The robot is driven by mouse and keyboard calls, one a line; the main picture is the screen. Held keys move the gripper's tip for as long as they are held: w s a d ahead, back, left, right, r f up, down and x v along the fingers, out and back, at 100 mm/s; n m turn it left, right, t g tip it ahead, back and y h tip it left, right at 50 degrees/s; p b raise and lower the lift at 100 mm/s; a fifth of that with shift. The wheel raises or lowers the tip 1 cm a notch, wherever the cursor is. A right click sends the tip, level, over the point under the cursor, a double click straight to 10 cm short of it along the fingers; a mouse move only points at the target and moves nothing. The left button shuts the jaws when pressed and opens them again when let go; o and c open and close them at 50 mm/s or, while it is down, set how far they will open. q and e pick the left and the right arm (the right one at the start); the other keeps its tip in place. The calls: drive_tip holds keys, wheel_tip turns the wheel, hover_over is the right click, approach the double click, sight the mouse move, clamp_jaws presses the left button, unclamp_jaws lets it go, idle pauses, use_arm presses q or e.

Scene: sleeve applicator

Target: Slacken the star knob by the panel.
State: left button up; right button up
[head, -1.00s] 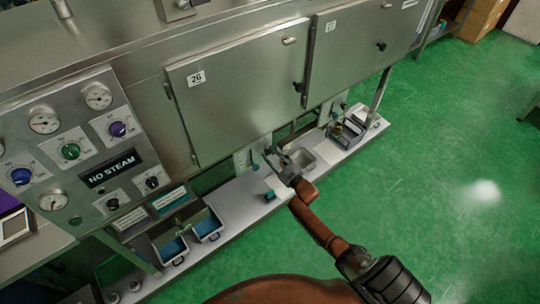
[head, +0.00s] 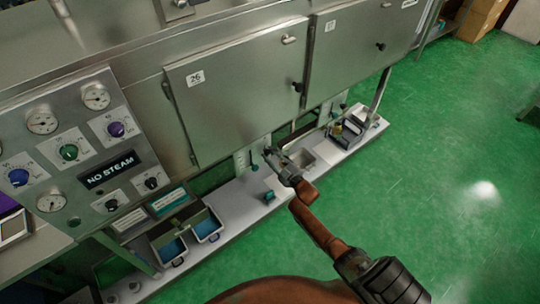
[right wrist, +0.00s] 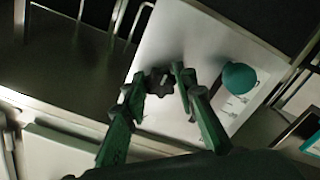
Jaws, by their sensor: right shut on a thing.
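The star knob (right wrist: 160,82) is dark and lobed, with a pale mark at its centre. It stands out from a pale panel (right wrist: 190,35), which also shows in the head view (head: 241,160) below the door marked 26. My right gripper (right wrist: 160,83) has a fingertip on each side of the knob and is shut on it. In the head view the right gripper (head: 271,153) is at the panel and hides the knob. My left gripper is not in view.
A teal rounded knob (right wrist: 239,77) sits on the panel close to the right finger. Steel doors (head: 240,85) stand above. Green floor is clear at right.

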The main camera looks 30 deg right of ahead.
drive_tip(key=o, duration=1.2)
drive_tip(key=shift+c, duration=0.2)
drive_tip(key=s, duration=1.2)
drive_tip(key=shift+d, duration=0.4)
